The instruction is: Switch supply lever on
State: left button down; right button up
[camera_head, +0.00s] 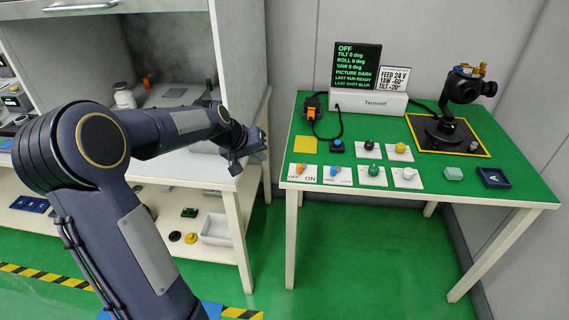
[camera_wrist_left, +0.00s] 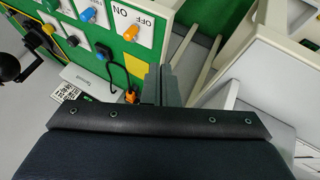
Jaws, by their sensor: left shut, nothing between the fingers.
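The supply lever (camera_head: 300,168) is a small orange lever on a white plate marked OFF and ON, at the front left of the green table. It also shows in the left wrist view (camera_wrist_left: 131,33). Which mark it leans to is hard to tell. The black display (camera_head: 357,66) reads OFF in green at its top. My left gripper (camera_head: 236,168) is shut and empty, left of the green table and apart from the lever. Its fingers show in the left wrist view (camera_wrist_left: 162,84). My right gripper is not in view.
Several other knobs sit beside the lever, including a blue one (camera_head: 333,171) and a green one (camera_head: 374,170). A yellow square (camera_head: 307,145) lies behind it. A gimbal camera (camera_head: 465,88) stands at the back right. A white cabinet bench (camera_head: 205,167) is beside my left arm.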

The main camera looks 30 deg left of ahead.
pick_arm(q)
jog(key=x, duration=0.3)
jog(key=d+x, duration=0.1)
jog(key=x, duration=0.3)
jog(key=w+d+r+p+x, duration=0.1)
jog(key=x, duration=0.3)
jog(key=shift+d, duration=0.1)
jog(key=shift+w+d+f, duration=0.1)
jog(key=shift+w+d, duration=0.3)
jog(key=shift+w, duration=0.05)
